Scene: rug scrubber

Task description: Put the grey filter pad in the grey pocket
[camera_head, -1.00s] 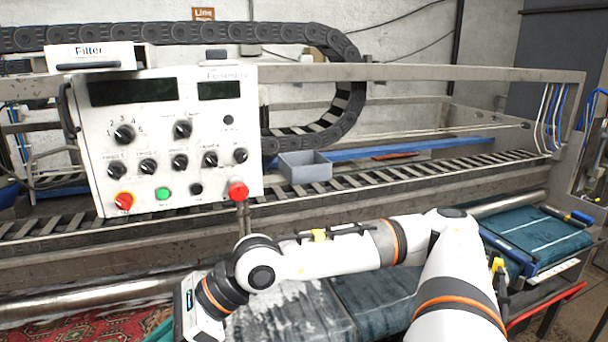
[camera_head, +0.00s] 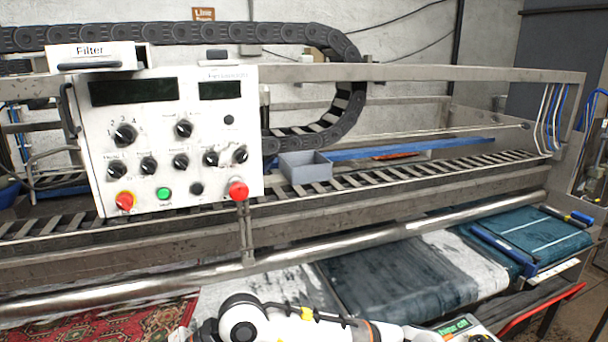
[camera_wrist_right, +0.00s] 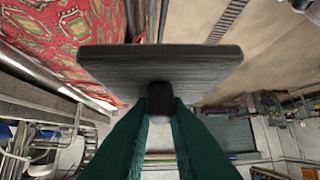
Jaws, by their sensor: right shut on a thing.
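In the right wrist view, my right gripper (camera_wrist_right: 160,106) has green fingers shut on the dark knob of a flat, dark grey pad (camera_wrist_right: 160,64). The pad lies across the fingertips, clear of other things as far as I can see. In the head view, my right arm crosses the bottom edge; its gripper and the pad are out of frame. A small, open-topped grey box (camera_head: 312,174), which looks like the grey pocket, sits by the slatted rail, right of the control panel. Its inside is only partly visible. My left gripper is not in view.
The white control panel (camera_head: 175,140) stands left of the box, with a "Filter" drawer (camera_head: 92,55) on top. A black cable chain (camera_head: 345,100) curves behind the box. A metal roller (camera_head: 330,247) runs in front. A red rug (camera_head: 100,328) lies lower left.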

